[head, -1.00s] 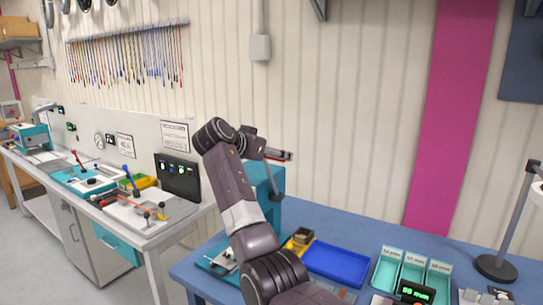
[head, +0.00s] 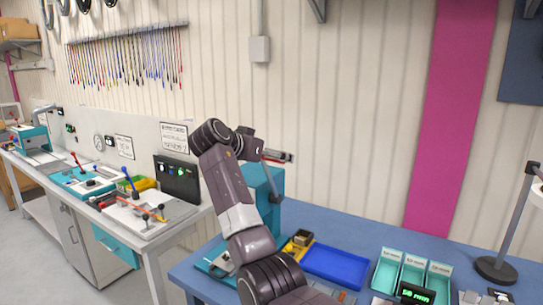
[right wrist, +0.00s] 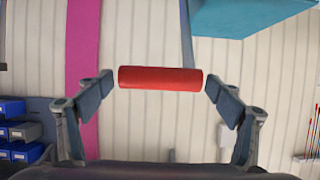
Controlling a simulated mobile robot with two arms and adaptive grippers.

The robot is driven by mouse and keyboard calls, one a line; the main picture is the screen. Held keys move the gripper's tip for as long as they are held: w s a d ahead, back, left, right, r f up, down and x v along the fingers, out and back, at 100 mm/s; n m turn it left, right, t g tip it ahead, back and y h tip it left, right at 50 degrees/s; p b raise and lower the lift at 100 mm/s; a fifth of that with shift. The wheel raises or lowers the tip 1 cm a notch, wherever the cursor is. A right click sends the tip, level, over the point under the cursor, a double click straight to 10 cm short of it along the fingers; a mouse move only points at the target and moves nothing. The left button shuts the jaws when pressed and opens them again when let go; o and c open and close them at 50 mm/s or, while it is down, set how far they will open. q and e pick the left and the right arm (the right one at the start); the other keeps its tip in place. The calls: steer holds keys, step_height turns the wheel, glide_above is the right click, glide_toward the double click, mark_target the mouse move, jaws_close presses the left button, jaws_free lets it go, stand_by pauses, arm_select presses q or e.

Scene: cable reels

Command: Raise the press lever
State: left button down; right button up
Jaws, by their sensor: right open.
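The teal press (head: 262,186) stands on the blue bench, partly behind my right arm. Its grey lever rod (head: 270,172) points up from a pivot on the press side. In the right wrist view the lever's red grip (right wrist: 160,78) lies crosswise between the two fingers of my right gripper (right wrist: 159,85). The fingers are open, one near each end of the grip, with a small gap showing at each side. The rod also shows behind the grip in that view (right wrist: 187,45). My left gripper is not in view.
A blue tray (head: 338,264) and teal compartment bins (head: 412,270) sit on the blue bench (head: 440,245) right of the press. A lamp stand (head: 497,268) is at the far right. A white workbench (head: 150,236) with other fixtures stands left. The wall is close behind the press.

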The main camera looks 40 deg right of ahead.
steer(key=v, duration=1.1)
